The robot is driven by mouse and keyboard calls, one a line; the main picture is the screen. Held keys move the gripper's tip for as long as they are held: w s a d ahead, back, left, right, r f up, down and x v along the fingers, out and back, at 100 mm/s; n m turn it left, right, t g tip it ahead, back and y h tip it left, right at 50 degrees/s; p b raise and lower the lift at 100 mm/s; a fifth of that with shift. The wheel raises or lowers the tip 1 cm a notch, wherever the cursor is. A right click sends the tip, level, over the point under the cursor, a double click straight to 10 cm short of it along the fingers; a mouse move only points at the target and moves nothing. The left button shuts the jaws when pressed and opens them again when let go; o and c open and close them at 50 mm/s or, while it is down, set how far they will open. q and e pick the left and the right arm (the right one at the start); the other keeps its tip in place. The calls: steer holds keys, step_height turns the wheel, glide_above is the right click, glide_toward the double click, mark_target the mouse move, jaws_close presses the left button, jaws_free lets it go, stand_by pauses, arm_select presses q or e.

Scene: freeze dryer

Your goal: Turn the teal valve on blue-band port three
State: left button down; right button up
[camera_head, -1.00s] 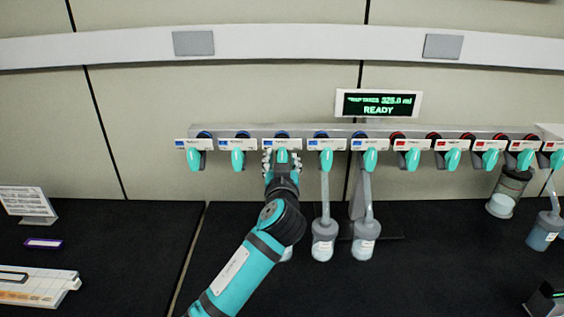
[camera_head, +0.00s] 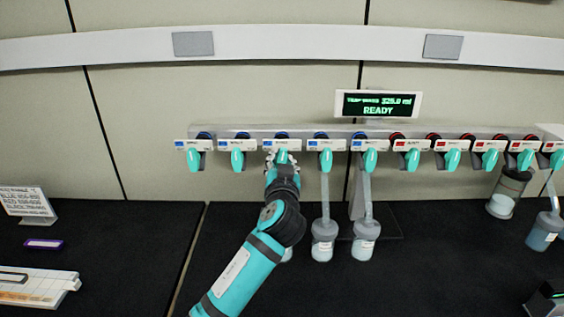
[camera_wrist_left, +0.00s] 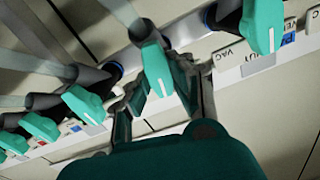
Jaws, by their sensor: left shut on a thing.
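A row of teal valves hangs from a grey manifold (camera_head: 300,131), with blue bands at the left ports and red bands at the right ports. My left gripper (camera_head: 282,161) is at the third blue-band port from the left. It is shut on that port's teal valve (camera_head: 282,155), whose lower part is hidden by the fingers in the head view. In the left wrist view, the fingers (camera_wrist_left: 162,84) sit on either side of the same teal valve (camera_wrist_left: 157,68). My right gripper is not in view.
Neighbouring teal valves (camera_head: 238,160) (camera_head: 326,160) hang close on both sides. Flasks (camera_head: 323,240) (camera_head: 365,238) hang below the ports to the right of my arm. A display (camera_head: 378,104) above the manifold reads READY. The black bench (camera_head: 130,260) is mostly clear left of my arm.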

arm_select(q)
steer(key=m+p, duration=0.1)
steer(key=m, duration=0.3)
steer(key=shift+d, duration=0.1)
steer(key=m+p, duration=0.1)
steer(key=m, duration=0.4)
steer(key=shift+f+m+p, duration=0.1)
steer(key=shift+m+p, duration=0.3)
steer(key=c, duration=1.2)
jaws_free()
steer(key=s, duration=1.2)
